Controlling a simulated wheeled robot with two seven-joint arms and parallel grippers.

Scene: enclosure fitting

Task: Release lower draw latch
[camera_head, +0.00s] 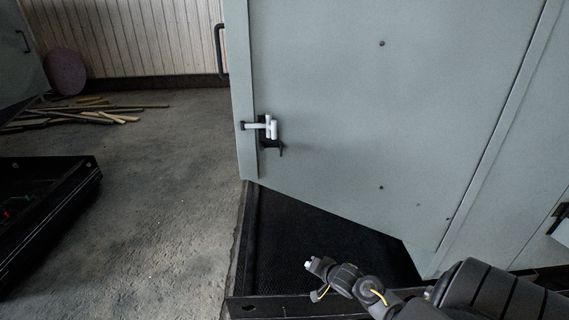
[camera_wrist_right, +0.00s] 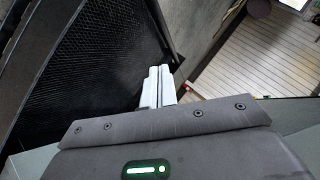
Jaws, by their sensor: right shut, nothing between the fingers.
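A draw latch (camera_head: 268,128) with a pale lever and a dark base sits at the lower left edge of the grey enclosure door (camera_head: 340,90). Its pale bar reaches left across the door edge, and a dark hook hangs below it. My right gripper (camera_head: 309,264) is low in the head view, below the door and apart from the latch. In the right wrist view its two pale fingers (camera_wrist_right: 158,80) are together and empty. The latch cannot be made out in the right wrist view. My left gripper is not in view.
A dark mesh-floored tray or base (camera_head: 290,225) with a raised rim lies under the door. A black open bin (camera_head: 75,190) stands at the left. Another pale-handled fitting (camera_head: 560,225) shows at the right edge.

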